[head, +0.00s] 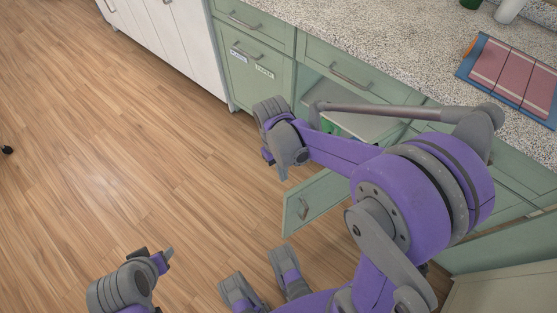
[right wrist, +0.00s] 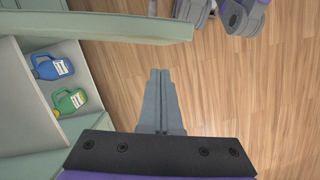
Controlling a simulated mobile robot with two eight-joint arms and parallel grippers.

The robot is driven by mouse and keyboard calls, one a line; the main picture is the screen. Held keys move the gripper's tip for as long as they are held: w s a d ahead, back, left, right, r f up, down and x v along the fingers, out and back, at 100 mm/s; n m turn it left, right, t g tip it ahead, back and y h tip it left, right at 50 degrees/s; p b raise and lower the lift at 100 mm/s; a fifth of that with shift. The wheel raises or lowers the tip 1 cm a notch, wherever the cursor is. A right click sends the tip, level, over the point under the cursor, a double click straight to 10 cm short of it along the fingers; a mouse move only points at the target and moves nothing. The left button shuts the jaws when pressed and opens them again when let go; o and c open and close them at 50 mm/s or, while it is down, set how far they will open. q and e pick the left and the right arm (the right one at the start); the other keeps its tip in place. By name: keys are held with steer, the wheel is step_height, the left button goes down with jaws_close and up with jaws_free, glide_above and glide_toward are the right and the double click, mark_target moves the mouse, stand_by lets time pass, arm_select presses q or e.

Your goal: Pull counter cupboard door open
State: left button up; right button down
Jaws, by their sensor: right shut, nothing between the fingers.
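The green counter cupboard door (head: 318,203) stands swung well out from the counter in the head view, with its metal handle (head: 303,208) on the outer part. In the right wrist view the door (right wrist: 110,27) crosses the top, seen nearly edge-on. My right gripper (head: 283,172) points down in front of the open cupboard, apart from the door and handle. In the right wrist view its fingers (right wrist: 160,74) are together with nothing between them. My left gripper (head: 168,255) is low at the left over the floor, away from the door; its jaw opening is unclear.
Inside the cupboard are a blue bottle (right wrist: 52,67) and a green bottle (right wrist: 69,102). A closed drawer (head: 350,78) is above the opening, below the speckled countertop (head: 400,40). My right arm hides part of the cupboard.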

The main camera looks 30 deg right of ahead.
steer(key=shift+s+d+r, duration=0.1)
steer(key=shift+s+r, duration=0.05)
steer(key=shift+s, duration=1.25)
steer(key=shift+s, duration=0.1)
